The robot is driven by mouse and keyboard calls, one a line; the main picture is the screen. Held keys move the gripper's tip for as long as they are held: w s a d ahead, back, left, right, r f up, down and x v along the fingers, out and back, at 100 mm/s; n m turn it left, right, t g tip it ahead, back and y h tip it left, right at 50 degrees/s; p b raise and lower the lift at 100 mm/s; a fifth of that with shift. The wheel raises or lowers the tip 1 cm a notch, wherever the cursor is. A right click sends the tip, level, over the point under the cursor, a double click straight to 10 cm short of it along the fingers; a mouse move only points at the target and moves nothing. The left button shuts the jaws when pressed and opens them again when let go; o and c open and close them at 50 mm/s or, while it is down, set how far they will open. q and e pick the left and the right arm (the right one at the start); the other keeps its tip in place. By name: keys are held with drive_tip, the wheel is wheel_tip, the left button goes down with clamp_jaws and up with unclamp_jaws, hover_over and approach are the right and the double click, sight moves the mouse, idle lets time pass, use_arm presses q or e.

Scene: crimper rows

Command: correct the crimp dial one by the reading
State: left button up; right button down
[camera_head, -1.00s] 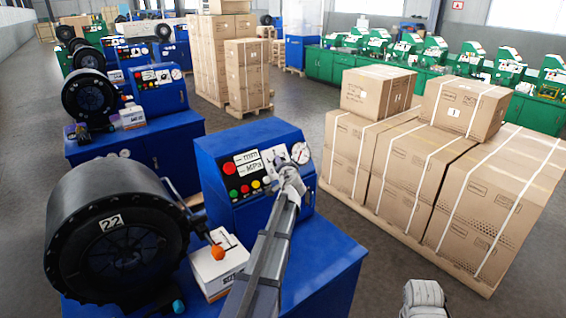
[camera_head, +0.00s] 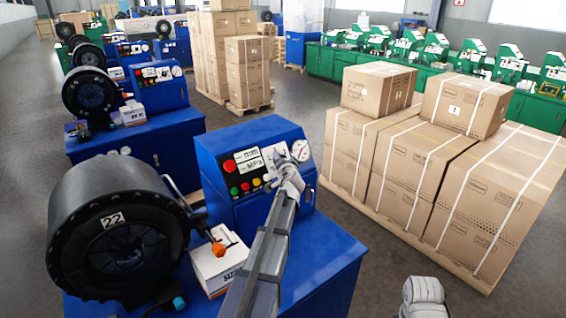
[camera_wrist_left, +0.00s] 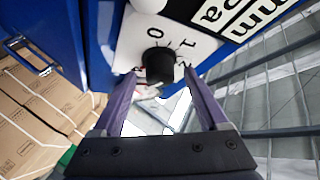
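The crimper numbered 22 (camera_head: 118,240) stands at the front left, with its blue control box (camera_head: 225,205) beside it. The box carries buttons, two labels reading mm and MPa, and a round gauge (camera_head: 301,151). The crimp dial is a black knob (camera_wrist_left: 160,65) on a white plate (camera_wrist_left: 130,45) marked 0, 1 and further figures. In the head view my left gripper (camera_head: 282,160) largely hides it. In the left wrist view that gripper (camera_wrist_left: 160,74) is open, its fingertips on either side of the knob with gaps showing. Depth of overlap is unclear. The gauge reading is too small to tell.
A white carton (camera_head: 217,262) and an orange-tipped lever (camera_head: 218,249) sit between crimper and box. Stacked cartons (camera_head: 440,170) stand on a pallet at the right. More crimpers (camera_head: 90,92) line up behind on the left. Floor is free between the rows.

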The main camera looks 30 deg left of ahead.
use_arm(q)
drive_tip(key=p+v, duration=0.1)
drive_tip(key=v, duration=0.6)
drive_tip(key=shift+s+d+p, duration=0.25)
drive_tip(key=shift+s+p, duration=0.05)
drive_tip(key=shift+p, duration=0.1)
drive_tip(key=s+d+f+g+h+b, duration=0.1)
drive_tip(key=s+d+f+g+h, duration=0.1)
drive_tip(key=s+d+f, duration=0.4)
drive_tip(key=s+d+f+n+g+h+b, duration=0.1)
drive_tip(key=s+d+f+g+b, duration=0.1)
drive_tip(key=d+f, duration=0.5)
drive_tip(key=s+d+f+g+h+b, duration=0.1)
drive_tip(key=s+d+f+g+h, duration=0.2)
drive_tip(key=d, duration=0.6)
drive_tip(key=s+d+f+m+g+h+b, duration=0.1)
drive_tip(key=s+d+f+g, duration=0.1)
drive_tip(key=s+d, duration=0.6)
drive_tip(key=s+d+f+m+g+h+b, duration=0.1)
drive_tip(key=s+d+f+g, duration=0.2)
drive_tip(key=s+d, duration=0.5)
drive_tip(key=s+f, duration=0.1)
drive_tip(key=s, duration=0.2)
drive_tip(key=shift+s+f+m, duration=0.3)
drive_tip(key=shift+s, duration=0.05)
